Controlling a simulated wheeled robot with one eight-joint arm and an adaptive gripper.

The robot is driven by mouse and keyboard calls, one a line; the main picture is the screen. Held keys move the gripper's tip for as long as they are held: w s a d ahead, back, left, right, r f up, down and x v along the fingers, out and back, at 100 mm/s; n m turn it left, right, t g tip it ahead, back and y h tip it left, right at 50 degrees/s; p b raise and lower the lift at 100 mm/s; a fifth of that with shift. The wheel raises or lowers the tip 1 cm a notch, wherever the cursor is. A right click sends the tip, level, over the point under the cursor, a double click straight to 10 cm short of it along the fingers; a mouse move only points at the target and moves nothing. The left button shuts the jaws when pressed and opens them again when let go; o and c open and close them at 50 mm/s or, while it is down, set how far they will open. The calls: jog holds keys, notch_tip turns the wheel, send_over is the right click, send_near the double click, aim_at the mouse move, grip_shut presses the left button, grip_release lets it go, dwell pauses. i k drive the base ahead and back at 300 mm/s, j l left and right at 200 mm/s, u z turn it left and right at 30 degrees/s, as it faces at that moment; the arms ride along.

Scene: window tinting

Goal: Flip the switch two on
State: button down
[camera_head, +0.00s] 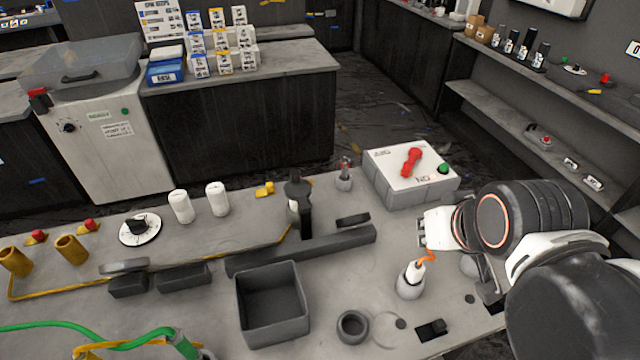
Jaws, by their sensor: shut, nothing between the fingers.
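A light grey switch box (412,184) stands at the back right of the workbench. On its top is a red switch handle (411,161), tilted, between two dark labels that read like OFF and ON upside down, and a green button (443,168). A small black switch (432,329) is set in the bench near the front edge. I see no number on either, so I cannot tell which is switch two. My gripper (423,232) is shut and empty, just in front of the box's near right side, apart from the red handle. My arm comes in from the right.
A white bottle with an orange tip (411,281) stands just below my gripper. A dark open bin (272,305), a small round cup (352,327) and a long dark bar (300,250) are to the left. A small bottle (344,180) stands left of the box.

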aim_at(439, 325)
jog(key=k+u, duration=0.45)
jog(key=k, duration=0.4)
jog(key=z, duration=0.5)
jog(key=i+l+z, duration=0.1)
jog(key=i, duration=0.05)
